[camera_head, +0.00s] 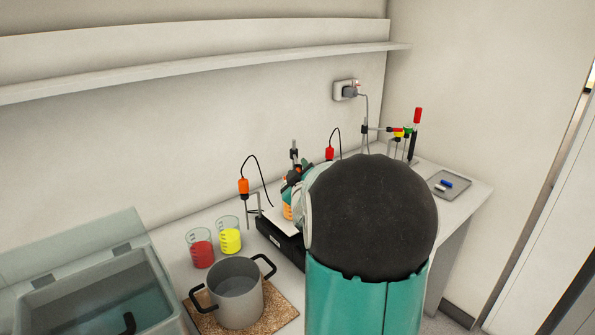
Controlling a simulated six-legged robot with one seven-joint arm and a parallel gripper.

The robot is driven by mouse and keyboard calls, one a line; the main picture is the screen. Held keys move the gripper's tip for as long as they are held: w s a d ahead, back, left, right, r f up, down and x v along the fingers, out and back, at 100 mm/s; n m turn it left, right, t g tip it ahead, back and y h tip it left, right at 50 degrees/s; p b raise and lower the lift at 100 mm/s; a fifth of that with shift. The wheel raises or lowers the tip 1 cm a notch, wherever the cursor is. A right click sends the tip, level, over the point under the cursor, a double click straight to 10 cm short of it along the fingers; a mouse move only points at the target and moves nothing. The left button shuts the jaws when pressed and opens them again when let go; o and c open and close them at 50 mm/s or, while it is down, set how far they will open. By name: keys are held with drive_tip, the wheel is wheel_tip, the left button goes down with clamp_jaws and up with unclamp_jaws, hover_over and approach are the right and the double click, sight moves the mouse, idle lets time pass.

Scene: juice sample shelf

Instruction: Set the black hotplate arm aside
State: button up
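The black hotplate (283,243) with a pale top stands on the counter, partly behind my arm. A dark upright rod (294,152) rises behind it; I cannot tell for sure whether this is the black hotplate arm. My gripper (291,181) shows only as a small dark and teal part left of my large arm link, above the hotplate. Its fingers are too small and covered to tell whether they are open or hold anything. Something orange with marks (288,212), perhaps a beaker, sits just below it.
Red (202,254) and yellow (230,241) beakers stand left of the hotplate. A metal pot (237,297) sits on a cork mat (283,313). An orange-topped probe (243,187) stands behind. A grey tray (460,189) lies right. A shelf (200,66) runs above.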

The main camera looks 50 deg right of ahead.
drive_tip(key=shift+w+d, duration=0.15)
drive_tip(key=shift+w, duration=0.05)
drive_tip(key=shift+c, duration=0.3)
clamp_jaws()
